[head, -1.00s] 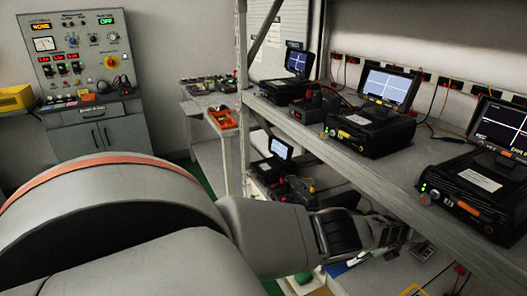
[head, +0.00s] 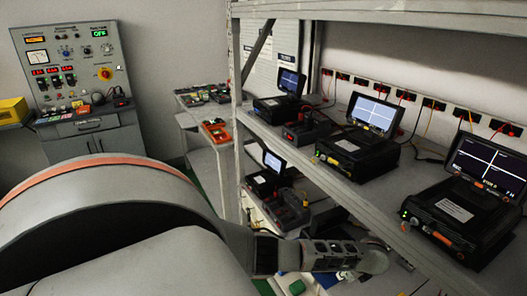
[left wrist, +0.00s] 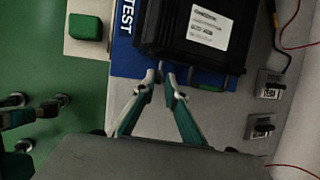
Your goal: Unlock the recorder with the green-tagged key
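In the left wrist view, the two teal-padded fingers of my left gripper (left wrist: 164,78) come close together at the tips. They point at the near edge of a black recorder (left wrist: 165,30) with a white label. I cannot tell whether a key is between the tips. The recorder sits on a blue surface marked TEST (left wrist: 125,65). In the head view, my left arm reaches toward the lower shelf, and the fingers are not clear there. No green-tagged key can be made out. My right gripper is in neither view.
Several recorders with lit screens stand on the upper shelf, the nearest at right (head: 440,213). Another recorder (head: 262,183) is on the lower level. The shelf edge (head: 335,185) runs above my arm. A green block (left wrist: 87,27) lies left of the recorder; small tagged fixtures (left wrist: 268,84) are at right.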

